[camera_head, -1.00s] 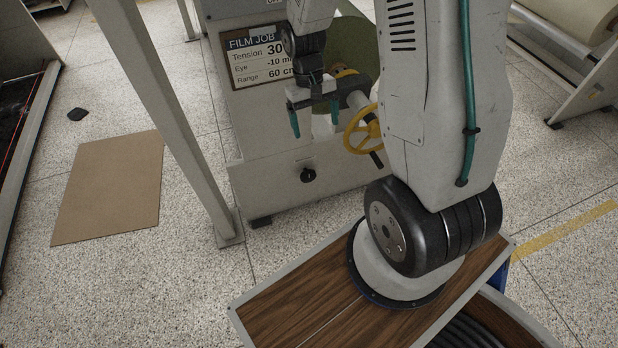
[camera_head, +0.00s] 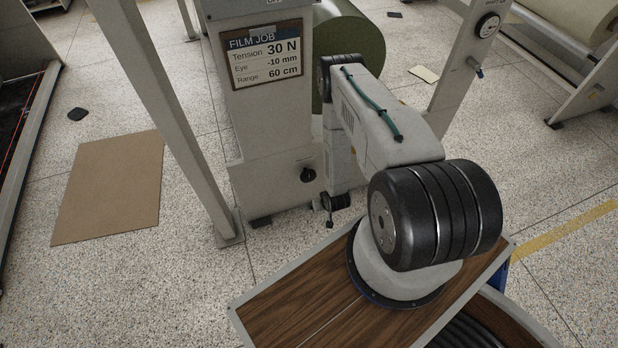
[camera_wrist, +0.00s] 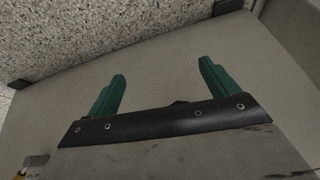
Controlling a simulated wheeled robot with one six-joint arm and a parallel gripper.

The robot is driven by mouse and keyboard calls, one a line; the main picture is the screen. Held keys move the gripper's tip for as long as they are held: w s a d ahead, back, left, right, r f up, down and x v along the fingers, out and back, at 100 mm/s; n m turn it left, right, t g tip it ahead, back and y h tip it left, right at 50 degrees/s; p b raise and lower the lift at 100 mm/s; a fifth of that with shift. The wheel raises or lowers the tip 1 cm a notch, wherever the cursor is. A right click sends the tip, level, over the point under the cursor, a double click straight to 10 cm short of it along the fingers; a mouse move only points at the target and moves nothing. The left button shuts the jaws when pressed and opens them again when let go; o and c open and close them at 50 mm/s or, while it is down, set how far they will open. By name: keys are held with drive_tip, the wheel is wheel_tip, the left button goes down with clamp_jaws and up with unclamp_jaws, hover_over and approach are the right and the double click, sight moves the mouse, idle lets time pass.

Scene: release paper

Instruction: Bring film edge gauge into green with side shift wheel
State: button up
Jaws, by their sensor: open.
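My gripper (camera_wrist: 162,85) is open in the wrist view. Its two green fingers stand apart with nothing between them, over a plain grey surface. In the head view my arm is folded down in front of the grey machine (camera_head: 275,155), and its wrist end is low beside the machine's base; the fingers cannot be made out there. The yellow wheel is not visible now; my arm covers the area where it was. A small round dial (camera_head: 488,27) is on the grey post at the upper right; its reading and any green zone are too small to tell.
A black knob (camera_head: 308,175) is on the machine's lower front, close to my wrist. A film job sign (camera_head: 265,57) hangs above it. A green roll (camera_head: 350,45) is behind my arm. A slanted grey post (camera_head: 165,110) stands left. A brown sheet (camera_head: 108,187) lies on open floor.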

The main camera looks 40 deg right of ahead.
drive_tip(key=w+f+t+h, duration=0.1)
drive_tip(key=w+t, duration=0.1)
drive_tip(key=t, duration=0.2)
drive_tip(key=t+h, duration=0.1)
drive_tip(key=t, duration=0.3)
approach(309, 178)
drive_tip(key=w, duration=0.3)
drive_tip(key=x, duration=0.7)
drive_tip(key=shift+d+f, duration=0.45)
drive_tip(key=shift+f, duration=0.05)
drive_tip(key=c, duration=1)
